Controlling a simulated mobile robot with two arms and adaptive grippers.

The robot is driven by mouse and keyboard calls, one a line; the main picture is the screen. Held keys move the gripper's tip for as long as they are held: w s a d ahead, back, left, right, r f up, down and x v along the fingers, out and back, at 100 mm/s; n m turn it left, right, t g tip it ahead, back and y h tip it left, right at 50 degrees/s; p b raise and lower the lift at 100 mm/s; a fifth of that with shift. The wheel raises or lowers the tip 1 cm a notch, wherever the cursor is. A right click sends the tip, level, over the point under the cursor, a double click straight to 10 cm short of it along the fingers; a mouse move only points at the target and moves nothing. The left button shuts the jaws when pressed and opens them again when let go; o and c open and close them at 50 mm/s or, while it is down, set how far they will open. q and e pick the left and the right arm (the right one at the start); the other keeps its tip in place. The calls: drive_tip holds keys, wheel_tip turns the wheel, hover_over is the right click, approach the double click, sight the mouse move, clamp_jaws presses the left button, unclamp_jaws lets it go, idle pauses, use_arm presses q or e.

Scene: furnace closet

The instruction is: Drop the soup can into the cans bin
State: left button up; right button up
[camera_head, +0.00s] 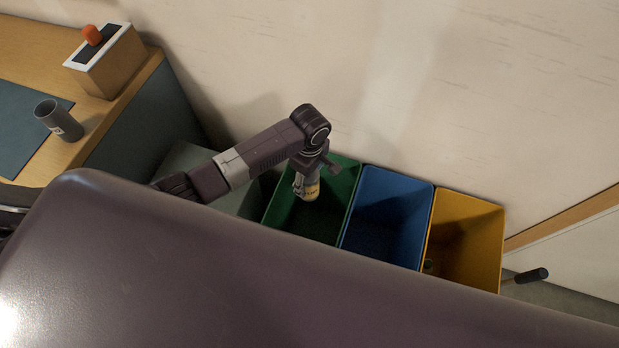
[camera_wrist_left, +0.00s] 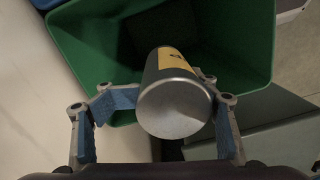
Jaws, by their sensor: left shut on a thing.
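The soup can (camera_head: 313,190), with a yellow label and silver metal, is held by my left gripper (camera_head: 306,178). In the left wrist view, the gripper (camera_wrist_left: 165,104) is shut on the can (camera_wrist_left: 174,108), with its flat metal end facing the camera. The can is over the opening of the green bin (camera_head: 279,209), which also shows in the wrist view (camera_wrist_left: 255,40). Whether the can is above or inside the rim is hard to tell. A blue bin (camera_head: 390,192) and a yellow bin (camera_head: 468,205) stand to its right. No bin label is visible. My right gripper is not in view.
A pale wall (camera_head: 400,70) runs behind the bins. A dark-handled object (camera_head: 530,276) is right of the yellow bin.

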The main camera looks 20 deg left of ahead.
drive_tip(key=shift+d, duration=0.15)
use_arm(q)
drive_tip(key=o, duration=1.8)
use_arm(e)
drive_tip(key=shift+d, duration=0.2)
use_arm(q)
drive_tip(key=shift+o, duration=0.2)
wheel_tip(320, 180, up, 12)
drive_tip(key=shift+r, duration=0.1)
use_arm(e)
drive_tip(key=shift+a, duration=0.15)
use_arm(q)
drive_tip(key=shift+s, duration=0.1)
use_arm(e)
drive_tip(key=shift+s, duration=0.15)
